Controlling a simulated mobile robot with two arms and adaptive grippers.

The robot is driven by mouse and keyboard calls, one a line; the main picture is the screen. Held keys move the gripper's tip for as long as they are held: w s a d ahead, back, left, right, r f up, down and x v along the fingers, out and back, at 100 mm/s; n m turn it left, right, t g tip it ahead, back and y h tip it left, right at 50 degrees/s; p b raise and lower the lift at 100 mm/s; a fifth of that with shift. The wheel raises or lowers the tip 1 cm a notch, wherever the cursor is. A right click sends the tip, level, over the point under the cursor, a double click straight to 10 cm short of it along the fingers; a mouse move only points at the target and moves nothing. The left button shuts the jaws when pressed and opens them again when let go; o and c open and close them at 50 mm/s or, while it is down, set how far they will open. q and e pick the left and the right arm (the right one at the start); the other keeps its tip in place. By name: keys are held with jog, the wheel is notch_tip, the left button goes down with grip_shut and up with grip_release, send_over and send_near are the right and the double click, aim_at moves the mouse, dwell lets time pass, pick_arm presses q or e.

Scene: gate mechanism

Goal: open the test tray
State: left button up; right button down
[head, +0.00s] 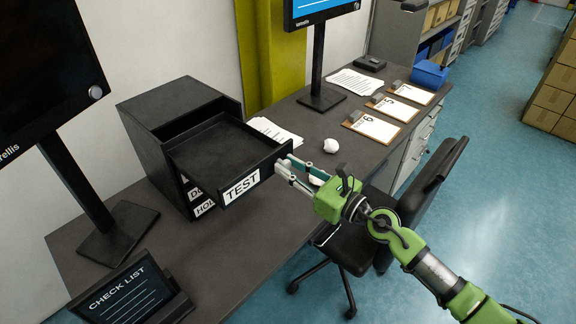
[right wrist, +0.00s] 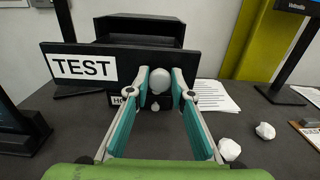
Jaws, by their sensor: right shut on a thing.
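The test tray (head: 222,152) is a black drawer with a white TEST label (head: 241,187) on its front. It is pulled well out of the top of the black cabinet (head: 150,130), and its flat inside is bare. My right gripper (head: 284,164) is at the right end of the tray front. In the right wrist view its teal fingers (right wrist: 159,82) are closed around a pale round knob (right wrist: 160,75) on the tray front (right wrist: 120,66). In the head view the fingers hide the knob. My left gripper is not in view.
Lower trays with partly hidden labels (head: 200,205) sit below in the cabinet. A CHECK LIST display (head: 125,295) stands at the front left. Crumpled paper (head: 331,146) and sheets (head: 272,130) lie on the desk. A black chair (head: 425,190) stands close to my right arm.

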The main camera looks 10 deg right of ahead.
jog(key=c, duration=1.8)
grip_release()
jog(key=v, duration=1.2)
